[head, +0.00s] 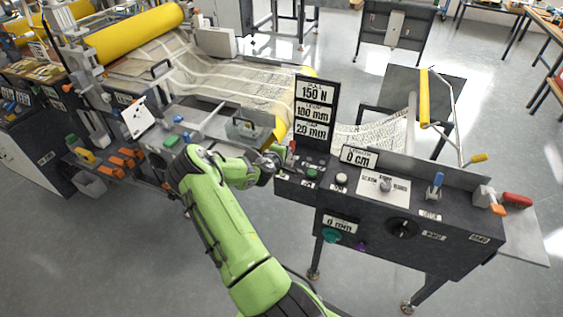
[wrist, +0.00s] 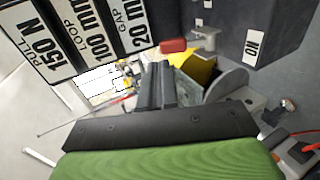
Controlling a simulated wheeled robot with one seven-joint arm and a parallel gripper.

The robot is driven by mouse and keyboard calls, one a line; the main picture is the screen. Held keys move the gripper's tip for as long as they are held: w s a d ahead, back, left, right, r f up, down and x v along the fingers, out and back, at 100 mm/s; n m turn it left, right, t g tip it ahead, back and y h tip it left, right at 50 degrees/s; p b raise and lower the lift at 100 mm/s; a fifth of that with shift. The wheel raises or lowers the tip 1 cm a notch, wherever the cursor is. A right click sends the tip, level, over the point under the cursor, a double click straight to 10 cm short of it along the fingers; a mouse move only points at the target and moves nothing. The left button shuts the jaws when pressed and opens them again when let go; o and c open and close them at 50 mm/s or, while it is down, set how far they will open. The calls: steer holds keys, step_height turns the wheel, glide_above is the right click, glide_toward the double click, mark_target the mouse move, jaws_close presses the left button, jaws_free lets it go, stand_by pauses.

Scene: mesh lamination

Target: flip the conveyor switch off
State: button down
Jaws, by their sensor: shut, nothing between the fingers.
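A small red-tipped lever (wrist: 172,46) on a silver mount shows in the wrist view, just beyond my fingertips; it looks like the conveyor switch, but I cannot read a name for it. A white label (wrist: 256,42) beside it seems to read ON, turned over. In the head view a bit of red (head: 292,146) shows at the left end of the console, beside my gripper (head: 281,155). My gripper (wrist: 156,68) is shut and empty, its dark fingers pressed together. I cannot tell whether the fingertips touch the lever.
The dark console (head: 420,240) carries a green button (head: 312,173), a white button (head: 341,179), a blue lever (head: 436,182) and a red-handled lever (head: 516,199). A sign (head: 315,108) rises behind its left end. The laminating machine with a yellow roll (head: 135,35) stands left.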

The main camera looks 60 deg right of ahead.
steer(key=v, duration=0.2)
steer(key=w+v, duration=0.1)
steer(key=v, duration=0.2)
steer(key=shift+w+a, duration=0.1)
steer(key=shift+a, duration=0.05)
steer(key=shift+r, duration=0.1)
